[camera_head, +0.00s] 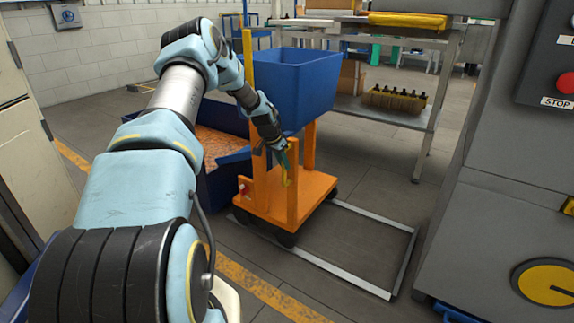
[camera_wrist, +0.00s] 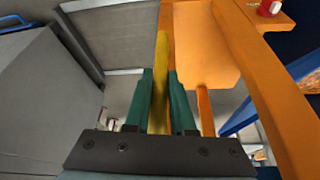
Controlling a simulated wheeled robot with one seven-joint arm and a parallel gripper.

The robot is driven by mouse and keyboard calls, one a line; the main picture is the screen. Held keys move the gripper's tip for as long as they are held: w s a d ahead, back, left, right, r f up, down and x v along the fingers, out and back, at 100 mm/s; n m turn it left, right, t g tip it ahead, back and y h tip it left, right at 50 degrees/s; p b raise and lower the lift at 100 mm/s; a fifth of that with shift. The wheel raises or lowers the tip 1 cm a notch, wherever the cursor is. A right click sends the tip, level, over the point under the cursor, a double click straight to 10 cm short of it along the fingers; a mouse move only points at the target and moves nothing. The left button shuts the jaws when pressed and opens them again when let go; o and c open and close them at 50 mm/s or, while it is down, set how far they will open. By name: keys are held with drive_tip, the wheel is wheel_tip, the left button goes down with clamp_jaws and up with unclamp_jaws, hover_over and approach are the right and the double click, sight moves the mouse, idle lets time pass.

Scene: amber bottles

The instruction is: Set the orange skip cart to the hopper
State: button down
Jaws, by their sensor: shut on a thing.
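The orange skip cart (camera_head: 262,205) stands on dark wheels on the floor, its blue skip (camera_head: 300,85) raised on orange posts. My gripper (camera_head: 288,160) is at the cart's upright posts. The cart's orange deck (camera_wrist: 200,40) fills much of the wrist view. A large grey machine (camera_head: 490,220) stands at the right; I cannot tell whether it is the hopper.
A pale metal frame (camera_head: 345,279) lies on the floor, reaching from the cart toward the machine; the floor inside it is clear. A blue bin (camera_head: 216,190) with orange contents stands behind the cart. A bench (camera_head: 385,112) holds amber bottles (camera_head: 395,100).

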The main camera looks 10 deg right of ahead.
drive_tip(key=shift+w+a, duration=0.2)
drive_tip(key=shift+a, duration=0.1)
drive_tip(key=c, duration=0.8)
unclamp_jaws()
drive_tip(key=shift+o, duration=0.2)
drive_tip(key=shift+d, duration=0.1)
drive_tip(key=p+v, duration=0.1)
drive_tip(key=v, duration=0.9)
drive_tip(key=shift+r, duration=0.3)
drive_tip(key=shift+s, duration=0.1)
drive_tip(key=shift+s, duration=0.1)
